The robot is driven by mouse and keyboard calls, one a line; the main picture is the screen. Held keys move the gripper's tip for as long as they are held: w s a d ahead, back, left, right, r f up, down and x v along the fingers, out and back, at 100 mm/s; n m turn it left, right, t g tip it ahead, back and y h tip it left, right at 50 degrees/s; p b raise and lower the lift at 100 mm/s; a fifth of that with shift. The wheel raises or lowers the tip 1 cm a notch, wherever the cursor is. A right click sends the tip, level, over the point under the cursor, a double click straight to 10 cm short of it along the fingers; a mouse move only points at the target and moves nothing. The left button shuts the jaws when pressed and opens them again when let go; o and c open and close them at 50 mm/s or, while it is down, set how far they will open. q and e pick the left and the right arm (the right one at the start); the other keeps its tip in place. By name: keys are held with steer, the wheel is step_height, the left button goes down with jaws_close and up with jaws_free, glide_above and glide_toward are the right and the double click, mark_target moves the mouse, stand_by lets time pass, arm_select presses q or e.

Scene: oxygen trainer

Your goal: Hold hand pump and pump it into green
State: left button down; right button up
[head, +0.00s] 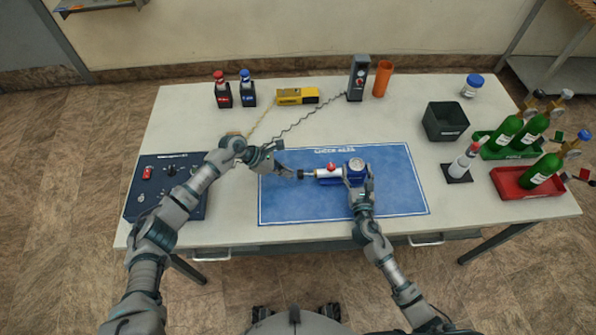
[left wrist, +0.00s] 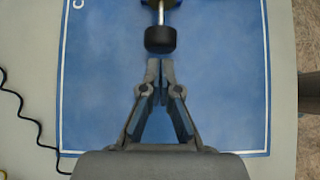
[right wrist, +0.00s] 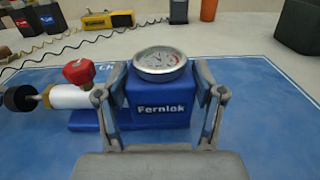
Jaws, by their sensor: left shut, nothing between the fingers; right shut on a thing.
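The hand pump lies on the blue mat (head: 290,208), with its blue body (right wrist: 160,108) marked "Fernlok", a round gauge (right wrist: 160,61) on top, a white cylinder (right wrist: 70,97) and a red knob (right wrist: 78,71). Its black handle (left wrist: 160,39) on a metal rod points left in the head view. My right gripper (head: 361,185) is shut on the blue body, one finger on each side, also in the right wrist view (right wrist: 160,100). My left gripper (head: 292,175) is shut and empty, its tips (left wrist: 154,64) just short of the black handle, apart from it. The gauge reading is too small to tell.
A dark control panel (head: 140,190) lies at the left. At the back stand red and blue bottles (head: 222,90), a yellow box (head: 297,96), a grey device (head: 358,75) and an orange cup (head: 383,78). A black bin (head: 443,122) and green cylinders (head: 502,135) are right.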

steer(key=shift+s+a+f, duration=0.1)
steer(key=shift+a+f, duration=0.05)
steer(key=shift+f, duration=0.15)
arm_select(q)
steer(key=v, duration=0.9)
steer(key=shift+a+r, duration=0.2)
stand_by(0.5)
steer(key=shift+w, duration=0.1)
arm_select(e)
steer(key=o, duration=1.8)
